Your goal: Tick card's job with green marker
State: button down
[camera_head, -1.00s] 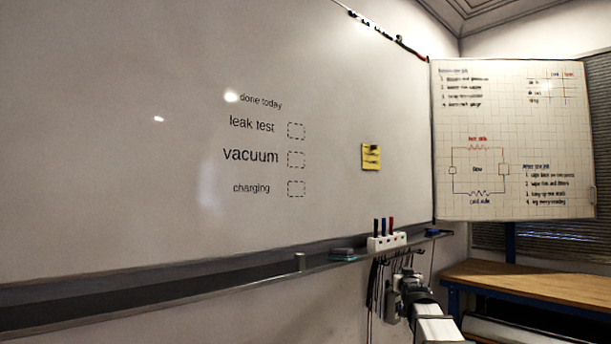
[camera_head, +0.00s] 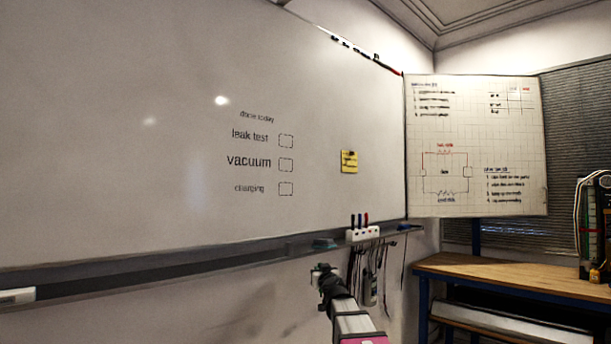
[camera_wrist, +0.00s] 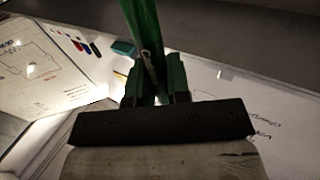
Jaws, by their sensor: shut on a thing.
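In the wrist view my gripper (camera_wrist: 155,90) is shut on a green marker (camera_wrist: 143,35), which points away from the palm. In the head view my gripper (camera_head: 324,272) is below the whiteboard's tray, small and dark; the marker cannot be made out there. The whiteboard (camera_head: 110,120) reads "done today", with leak test, vacuum and charging. Each has an empty dashed box: leak test box (camera_head: 286,141), vacuum box (camera_head: 285,165), charging box (camera_head: 286,189). A yellow card (camera_head: 349,161) is on the board right of the boxes; its writing is too small to read.
The tray (camera_head: 150,268) runs under the board. It bears a white marker holder (camera_head: 362,233) with dark, blue and red markers, and a teal eraser (camera_head: 325,243). Cables hang below. A gridded chart (camera_head: 475,145) and a wooden bench (camera_head: 520,277) stand at right.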

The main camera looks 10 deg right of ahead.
jog(key=shift+w+r+y, duration=0.15)
jog(key=shift+r+y, duration=0.05)
jog(key=shift+y, duration=0.2)
